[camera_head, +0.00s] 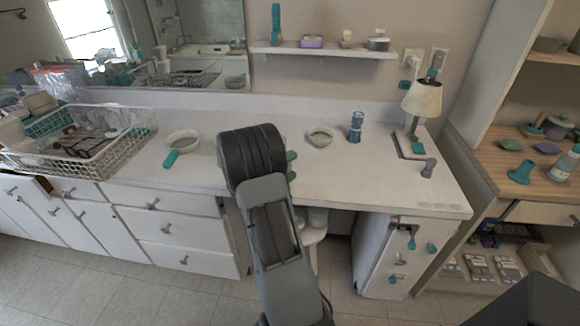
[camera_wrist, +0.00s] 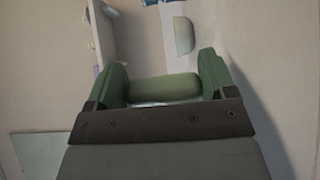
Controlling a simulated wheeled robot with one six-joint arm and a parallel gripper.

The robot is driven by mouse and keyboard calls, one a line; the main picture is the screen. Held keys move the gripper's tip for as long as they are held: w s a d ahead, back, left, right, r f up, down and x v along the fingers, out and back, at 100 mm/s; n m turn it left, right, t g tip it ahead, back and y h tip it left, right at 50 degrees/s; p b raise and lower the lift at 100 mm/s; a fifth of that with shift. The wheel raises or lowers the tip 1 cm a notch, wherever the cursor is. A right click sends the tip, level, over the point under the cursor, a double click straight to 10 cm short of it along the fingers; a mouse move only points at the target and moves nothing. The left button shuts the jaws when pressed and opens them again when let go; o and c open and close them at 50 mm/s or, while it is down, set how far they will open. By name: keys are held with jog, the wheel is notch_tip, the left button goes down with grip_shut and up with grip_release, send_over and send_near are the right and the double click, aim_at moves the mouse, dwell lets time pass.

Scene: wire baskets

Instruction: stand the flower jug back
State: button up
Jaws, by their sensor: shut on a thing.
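My gripper (camera_wrist: 164,75) has its two green fingers shut on a rounded, dull green thing in the wrist view, which I take for the flower jug (camera_wrist: 163,87). It lies across the picture between the fingers; no handle or flowers show on it. In the head view my dark arm hides the jug and most of the gripper. Only bits of a green finger (camera_head: 291,166) show just right of the arm, over the white counter (camera_head: 385,183).
A pale bowl (camera_head: 320,137) and a blue bottle (camera_head: 356,127) stand right of the gripper. A lamp (camera_head: 422,100) stands farther right. The front right of the counter is fairly clear.

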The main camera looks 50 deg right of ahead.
jog(key=o, duration=1.6)
jog(key=shift+o, duration=0.2)
jog(key=shift+c, duration=1.1)
jog(key=shift+a, duration=0.2)
jog(key=shift+b+v, duration=0.9)
jog(key=shift+v, duration=3)
jog(key=shift+w+a, duration=0.15)
